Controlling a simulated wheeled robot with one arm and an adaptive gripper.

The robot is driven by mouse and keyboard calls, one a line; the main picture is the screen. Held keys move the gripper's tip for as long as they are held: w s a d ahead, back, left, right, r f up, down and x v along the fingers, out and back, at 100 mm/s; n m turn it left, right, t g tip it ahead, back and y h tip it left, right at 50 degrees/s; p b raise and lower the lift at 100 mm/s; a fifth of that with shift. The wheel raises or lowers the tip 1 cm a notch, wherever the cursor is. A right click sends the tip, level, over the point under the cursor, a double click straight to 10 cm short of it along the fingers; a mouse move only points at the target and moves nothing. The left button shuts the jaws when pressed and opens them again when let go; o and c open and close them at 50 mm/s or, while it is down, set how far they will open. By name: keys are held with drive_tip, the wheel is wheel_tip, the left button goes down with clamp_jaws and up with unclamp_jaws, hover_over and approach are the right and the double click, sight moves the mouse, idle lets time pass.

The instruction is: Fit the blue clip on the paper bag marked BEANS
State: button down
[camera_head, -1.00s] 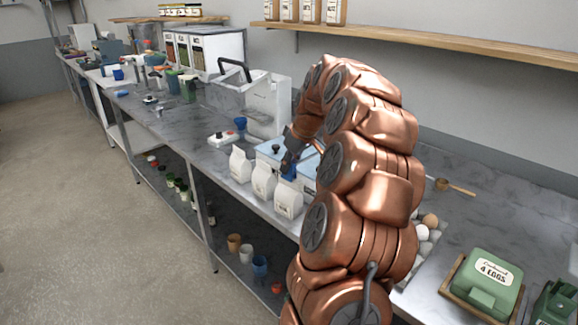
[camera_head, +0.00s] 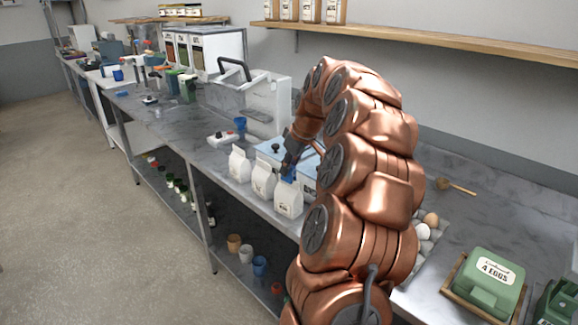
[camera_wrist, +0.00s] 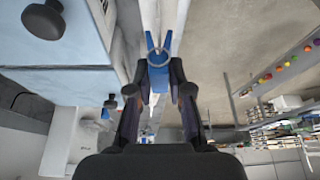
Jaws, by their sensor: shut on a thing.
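Three white paper bags stand in a row along the front edge of the counter: a left one (camera_head: 239,166), a middle one (camera_head: 263,179) and a right one (camera_head: 288,199). Their labels are too small to read, so I cannot tell which is BEANS. My gripper (camera_head: 289,166) is shut on the blue clip (camera_head: 287,176), just at the top of the right bag. I cannot tell whether the clip touches or straddles the bag's top. In the wrist view the blue clip (camera_wrist: 157,72) sits between the fingertips of my gripper (camera_wrist: 157,88), jaws pointing away.
A light-blue-topped box (camera_head: 268,152) with dark knobs lies right behind the bags. An egg tray (camera_head: 428,236) and a green egg box (camera_head: 484,278) are at the right.

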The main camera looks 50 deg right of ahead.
drive_tip(key=shift+f+b, duration=0.8)
drive_tip(key=shift+f, duration=0.3)
idle(0.4)
drive_tip(key=c, duration=1)
unclamp_jaws()
drive_tip(key=shift+o, duration=0.2)
drive_tip(key=o, duration=1)
drive_tip(key=shift+c, duration=0.2)
drive_tip(key=shift+r, duration=1.65)
